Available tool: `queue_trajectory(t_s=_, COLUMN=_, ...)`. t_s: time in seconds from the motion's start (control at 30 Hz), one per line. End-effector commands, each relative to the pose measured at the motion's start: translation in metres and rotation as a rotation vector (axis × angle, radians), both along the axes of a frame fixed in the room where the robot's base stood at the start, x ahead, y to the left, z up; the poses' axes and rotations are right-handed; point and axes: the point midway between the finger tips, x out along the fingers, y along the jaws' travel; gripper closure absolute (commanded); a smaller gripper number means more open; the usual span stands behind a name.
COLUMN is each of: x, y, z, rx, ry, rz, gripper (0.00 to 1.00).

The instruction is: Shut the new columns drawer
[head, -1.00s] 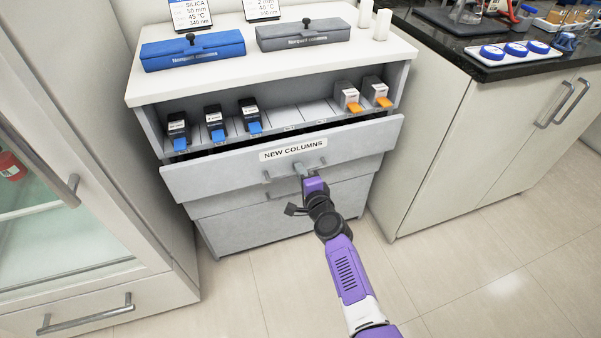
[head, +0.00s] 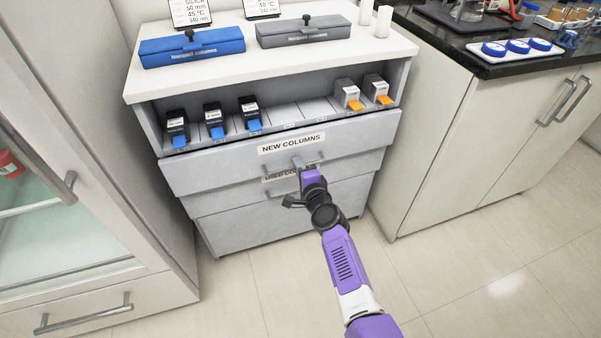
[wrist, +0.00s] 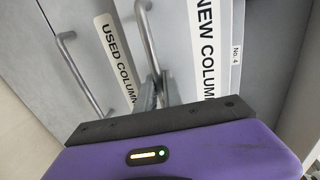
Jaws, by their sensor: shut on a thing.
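The new columns drawer (head: 215,168) is the grey top drawer of the cabinet, with a "NEW COLUMNS" label. Only a thin dark line shows above its front in the head view, and its front stands slightly proud of the drawer below. My gripper (head: 303,166) is shut on the drawer's bar handle (wrist: 147,40), near its middle. In the wrist view the gripper's fingers (wrist: 160,90) close around the bar beside the label. The drawer's inside is hidden.
The used columns drawer (head: 230,195) is just below, partly behind my gripper. An open shelf (head: 290,115) above holds several column boxes. A glass-fronted cabinet (head: 70,230) stands left and a dark-topped bench (head: 450,140) right. The floor in front is clear.

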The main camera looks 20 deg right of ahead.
Motion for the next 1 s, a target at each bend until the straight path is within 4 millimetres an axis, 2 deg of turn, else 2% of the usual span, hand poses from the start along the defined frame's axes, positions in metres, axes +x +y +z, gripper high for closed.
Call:
queue_trajectory(t_s=0.1, x=0.017, y=0.001, z=-0.005, rx=0.002, ry=0.000, rz=0.002, gripper=1.00)
queue_trajectory(t_s=0.2, x=0.024, y=0.000, z=-0.003, rx=0.001, ry=0.002, rz=0.003, gripper=1.00)
queue_trajectory(t_s=0.53, x=0.027, y=0.001, z=0.000, rx=0.001, ry=0.001, rz=0.004, gripper=1.00)
queue_trajectory(t_s=0.57, x=0.027, y=0.001, z=0.000, rx=0.001, ry=0.001, rz=0.004, gripper=0.83)
queue_trajectory(t_s=0.6, x=0.027, y=0.001, z=0.000, rx=0.001, ry=0.001, rz=0.004, gripper=0.80)
queue_trajectory(t_s=1.0, x=0.026, y=0.001, z=0.004, rx=0.001, ry=-0.003, rz=0.003, gripper=0.80)
